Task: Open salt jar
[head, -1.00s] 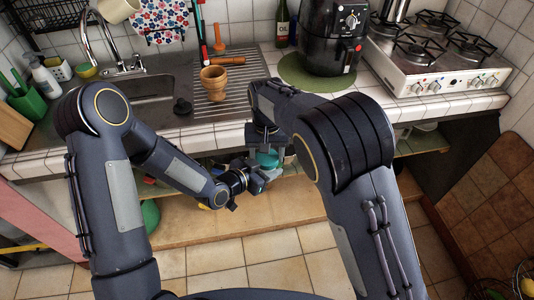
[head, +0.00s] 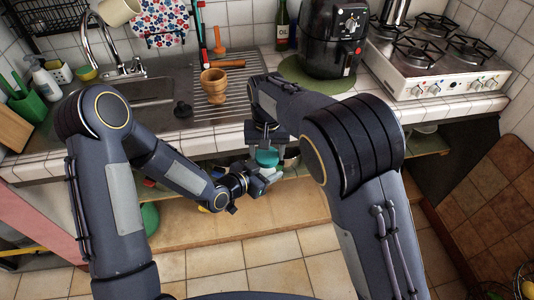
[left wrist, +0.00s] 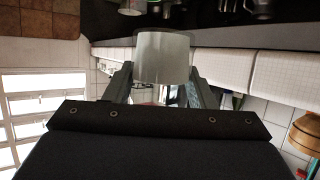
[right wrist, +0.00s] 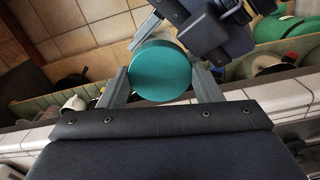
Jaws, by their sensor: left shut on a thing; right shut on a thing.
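The salt jar's round teal lid (head: 267,158) is between the fingers of my right gripper (head: 265,148), just in front of the counter edge. In the right wrist view the lid (right wrist: 160,70) fills the gap between the fingers, its flat face showing. My left gripper (head: 262,181) is just below and in front, shut on the pale grey jar body (left wrist: 162,57), which shows as a plain cylinder in the left wrist view. The jar is mostly hidden in the head view. I cannot tell whether lid and jar still touch.
The tiled counter edge (head: 216,141) runs close behind both grippers. A shelf with dishes lies under it. On top stand a wooden mortar (head: 214,86), a black air fryer (head: 333,38) and a white stove (head: 437,55). The floor in front is clear.

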